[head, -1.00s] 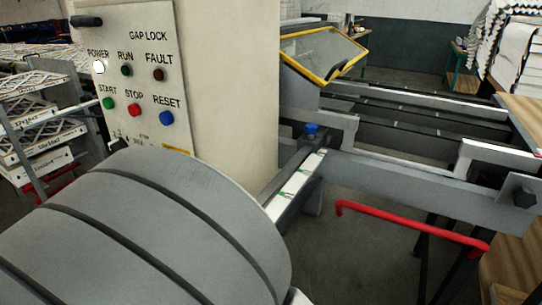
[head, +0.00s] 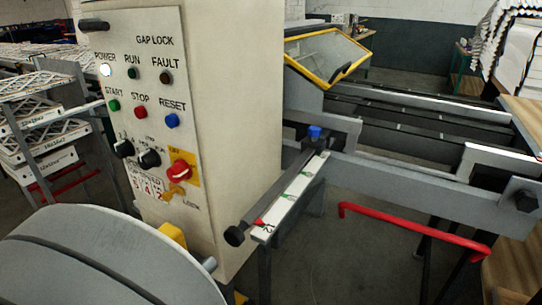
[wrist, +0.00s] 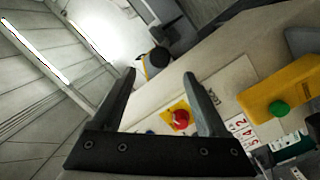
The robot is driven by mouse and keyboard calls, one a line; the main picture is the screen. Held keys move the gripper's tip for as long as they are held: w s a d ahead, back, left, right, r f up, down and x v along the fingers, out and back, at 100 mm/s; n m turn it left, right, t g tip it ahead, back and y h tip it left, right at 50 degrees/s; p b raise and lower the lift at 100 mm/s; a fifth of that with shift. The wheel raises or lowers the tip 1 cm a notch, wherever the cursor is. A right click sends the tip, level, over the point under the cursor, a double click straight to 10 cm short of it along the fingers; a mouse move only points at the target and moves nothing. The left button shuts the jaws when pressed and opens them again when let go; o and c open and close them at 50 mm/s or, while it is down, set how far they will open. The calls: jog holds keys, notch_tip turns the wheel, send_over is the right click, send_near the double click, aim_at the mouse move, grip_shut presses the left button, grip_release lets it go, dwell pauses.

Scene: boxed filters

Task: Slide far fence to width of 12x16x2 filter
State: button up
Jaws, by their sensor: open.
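My gripper (wrist: 160,75) is open and empty in the wrist view. Its fingers point toward the control panel face, with a red knob on a yellow plate (wrist: 180,118) seen past them. In the head view the gripper is out of sight. A long rail (head: 430,98) runs across the far side of the machine bed; I cannot tell for sure that it is the far fence. A blue knob (head: 315,132) sits at the far end of a white scale (head: 290,200) with green marks and a red mark. A rod with a black end knob (head: 234,236) runs beside the scale.
The beige control cabinet (head: 240,110) stands left of the scale. A red bar (head: 410,228) crosses in front of the bed at right. A rack of white-framed filters (head: 40,130) is at far left; its labels are too small to read surely. Floor between scale and red bar is clear.

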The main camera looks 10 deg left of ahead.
jog(key=p+v, duration=0.1)
jog(key=v, duration=0.9)
jog(key=shift+s, duration=0.2)
jog(key=shift+a, duration=0.1)
jog(key=w+d+r+m+g+h, duration=0.1)
jog(key=w+d+g, duration=0.4)
jog(key=d, duration=0.3)
jog(key=w+d+r+g, duration=0.1)
jog(key=w+d+g, duration=0.4)
jog(key=d, duration=0.3)
jog(key=s+d+r+m+g+y, duration=0.1)
jog(key=d+r+g+y, duration=0.15)
jog(key=d+y, duration=0.95)
jog(key=d+r+t+h+p, duration=0.1)
jog(key=d+r+p, duration=0.3)
jog(key=r+p, duration=0.4)
jog(key=d+r+t+p, duration=0.1)
jog(key=d+r+p, duration=0.3)
jog(key=r+p, duration=0.5)
jog(key=shift+s+r+m+t+h, duration=0.35)
jog(key=shift+r+m+h, duration=0.05)
jog(key=shift+r, duration=0.3)
